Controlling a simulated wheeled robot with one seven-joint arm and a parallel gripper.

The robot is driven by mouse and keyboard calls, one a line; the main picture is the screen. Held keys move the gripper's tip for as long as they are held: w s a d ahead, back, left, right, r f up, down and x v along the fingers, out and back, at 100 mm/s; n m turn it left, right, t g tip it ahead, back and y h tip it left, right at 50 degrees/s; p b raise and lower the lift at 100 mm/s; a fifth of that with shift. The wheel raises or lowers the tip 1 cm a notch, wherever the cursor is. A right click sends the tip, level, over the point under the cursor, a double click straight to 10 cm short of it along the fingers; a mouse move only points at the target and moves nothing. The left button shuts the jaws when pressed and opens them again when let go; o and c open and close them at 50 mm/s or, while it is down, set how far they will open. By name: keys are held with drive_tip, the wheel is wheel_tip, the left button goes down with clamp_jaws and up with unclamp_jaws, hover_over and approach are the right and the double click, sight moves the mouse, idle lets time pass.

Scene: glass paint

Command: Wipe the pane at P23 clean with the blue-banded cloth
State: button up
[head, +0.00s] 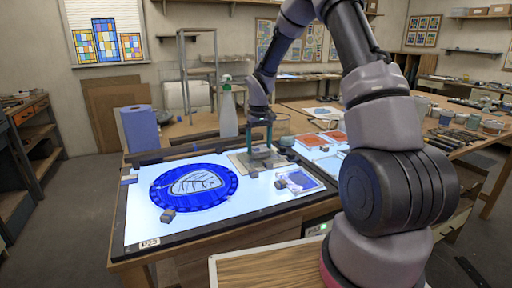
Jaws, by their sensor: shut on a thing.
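The light table at P23, with its label (149,243) on the front left edge, bears a round blue pane (228,186) with a pale leaf-like shape in the middle. My gripper (259,146) points down over a square tan tray (238,165) to the right of and behind the pane. It is shut on a small grey block-like thing (261,153), low at the tray. I cannot tell if this is the blue-banded cloth; any band is too small to make out. The gripper is apart from the pane.
A small brown block (168,215) lies at the pane's front edge. A spray bottle (228,112) and a blue paper roll (140,129) stand behind the light table. The lit surface left of the pane is mostly bare.

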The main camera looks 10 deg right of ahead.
drive_tip(key=shift+d+f, duration=0.1)
drive_tip(key=shift+d, duration=1.3)
drive_tip(key=shift+s+a, duration=0.2)
drive_tip(key=shift+a, duration=0.7)
drive_tip(key=shift+s+a, duration=0.15)
drive_tip(key=shift+a, duration=0.75)
drive_tip(key=shift+s+a, duration=0.2)
drive_tip(key=shift+a, duration=0.7)
drive_tip(key=shift+r, duration=2.65)
drive_tip(key=shift+d, duration=0.1)
